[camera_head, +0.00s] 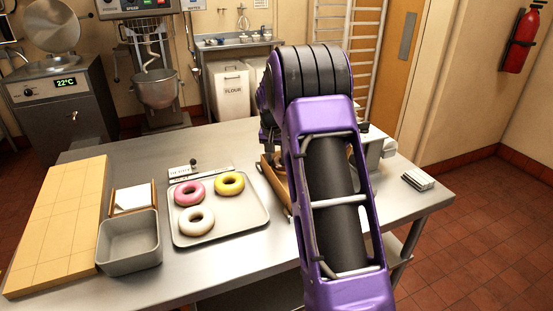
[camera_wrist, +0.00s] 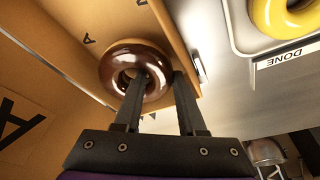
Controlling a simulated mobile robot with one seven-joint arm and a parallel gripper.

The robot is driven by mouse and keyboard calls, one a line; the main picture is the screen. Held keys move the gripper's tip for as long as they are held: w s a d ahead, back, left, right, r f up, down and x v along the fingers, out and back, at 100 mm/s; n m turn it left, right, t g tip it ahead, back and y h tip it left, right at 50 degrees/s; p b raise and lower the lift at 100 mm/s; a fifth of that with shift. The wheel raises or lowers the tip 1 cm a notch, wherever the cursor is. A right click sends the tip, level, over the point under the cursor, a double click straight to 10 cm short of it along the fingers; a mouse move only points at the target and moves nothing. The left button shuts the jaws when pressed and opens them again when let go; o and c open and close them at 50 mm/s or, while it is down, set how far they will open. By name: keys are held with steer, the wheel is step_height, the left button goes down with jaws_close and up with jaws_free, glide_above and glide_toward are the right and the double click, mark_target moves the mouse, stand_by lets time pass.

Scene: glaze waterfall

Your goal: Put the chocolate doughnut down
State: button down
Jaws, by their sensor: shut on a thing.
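The chocolate doughnut (camera_wrist: 110,76) shows in the wrist view, with a glossy brown top and a tan edge. My gripper (camera_wrist: 162,78) is shut on its ring, one finger in the hole and the other at the outer side. The doughnut is over a tan wooden surface (camera_wrist: 60,55) marked with A letters; I cannot tell whether it touches it. Part of a wooden piece (camera_head: 272,184) shows beside the arm.
A grey tray (camera_head: 247,224) holds a pink doughnut (camera_head: 189,193), a yellow doughnut (camera_head: 229,183) and a white doughnut (camera_head: 196,220). A DONE card (camera_wrist: 286,57) lies at its edge. A grey bin (camera_head: 129,252) and a wooden board (camera_head: 62,228) are at the left.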

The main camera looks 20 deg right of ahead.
steer(key=c, duration=0.8)
jaws_free()
steer(key=shift+o, duration=0.2)
steer(key=shift+r+p, duration=0.4)
steer(key=shift+r, duration=0.1)
steer(key=v, duration=1.2)
steer(key=shift+r, duration=0.1)
